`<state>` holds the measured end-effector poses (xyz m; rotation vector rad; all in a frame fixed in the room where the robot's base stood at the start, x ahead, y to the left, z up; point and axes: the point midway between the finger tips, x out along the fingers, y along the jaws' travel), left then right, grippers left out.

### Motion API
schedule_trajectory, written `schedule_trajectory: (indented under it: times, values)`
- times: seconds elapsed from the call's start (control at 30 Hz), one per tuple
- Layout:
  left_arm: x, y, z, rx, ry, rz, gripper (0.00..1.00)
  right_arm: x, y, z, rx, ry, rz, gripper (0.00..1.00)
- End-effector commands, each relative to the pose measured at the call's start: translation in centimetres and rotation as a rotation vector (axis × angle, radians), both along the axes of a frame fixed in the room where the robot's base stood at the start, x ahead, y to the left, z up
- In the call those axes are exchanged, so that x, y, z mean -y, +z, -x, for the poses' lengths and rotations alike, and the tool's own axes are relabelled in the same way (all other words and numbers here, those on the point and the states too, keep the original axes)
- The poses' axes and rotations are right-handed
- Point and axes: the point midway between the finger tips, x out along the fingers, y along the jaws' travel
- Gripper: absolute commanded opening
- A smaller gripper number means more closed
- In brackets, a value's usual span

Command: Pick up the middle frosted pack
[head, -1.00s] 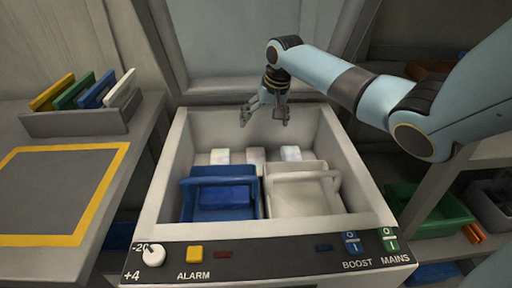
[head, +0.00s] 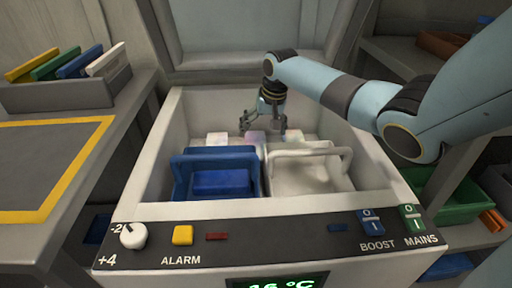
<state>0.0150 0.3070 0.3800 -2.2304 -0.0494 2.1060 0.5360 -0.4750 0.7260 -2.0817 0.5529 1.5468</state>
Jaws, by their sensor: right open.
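The frosted packs stand in a row at the back of the white chest, behind the baskets. The middle frosted pack (head: 256,138) looks pale with a faint purple tint. The left pack (head: 217,139) is whitish, and the right pack (head: 294,137) is pale and partly covered by the gripper. My right gripper (head: 263,131) points down inside the chest, open, with its fingers spread just above or around the middle pack. I cannot tell whether it touches the pack. My left gripper is out of view.
In the chest's front part are a blue basket (head: 181,178) holding a blue block (head: 221,182) and a white basket (head: 310,177) with a raised handle. The chest's rim (head: 163,140) surrounds them. The front panel (head: 300,238) carries a knob and switches.

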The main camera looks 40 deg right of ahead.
Motion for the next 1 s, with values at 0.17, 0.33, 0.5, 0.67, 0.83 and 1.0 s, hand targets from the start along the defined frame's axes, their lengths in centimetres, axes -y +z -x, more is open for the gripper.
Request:
schedule_trajectory:
  times: [0.17,0.33,0.5,0.67,0.83,1.0]
  values:
    - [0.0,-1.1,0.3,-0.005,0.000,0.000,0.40,0.0,-2.3,-0.7,0.000,0.000,0.000,0.97]
    - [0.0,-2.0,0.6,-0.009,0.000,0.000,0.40,0.0,-4.0,-1.3,-0.001,-0.001,-0.001,0.97]
    - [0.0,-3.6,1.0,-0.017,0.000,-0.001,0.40,0.0,-6.6,-2.3,-0.003,-0.001,-0.001,0.97]
    - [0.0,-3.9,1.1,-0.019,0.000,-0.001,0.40,0.0,-7.3,-2.6,0.000,0.001,0.002,0.97]
    - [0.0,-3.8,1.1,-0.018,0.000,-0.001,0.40,0.0,-7.1,-2.6,0.001,0.000,0.002,0.97]
    - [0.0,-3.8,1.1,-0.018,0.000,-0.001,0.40,0.1,-7.2,-2.6,0.000,0.001,0.002,0.78]
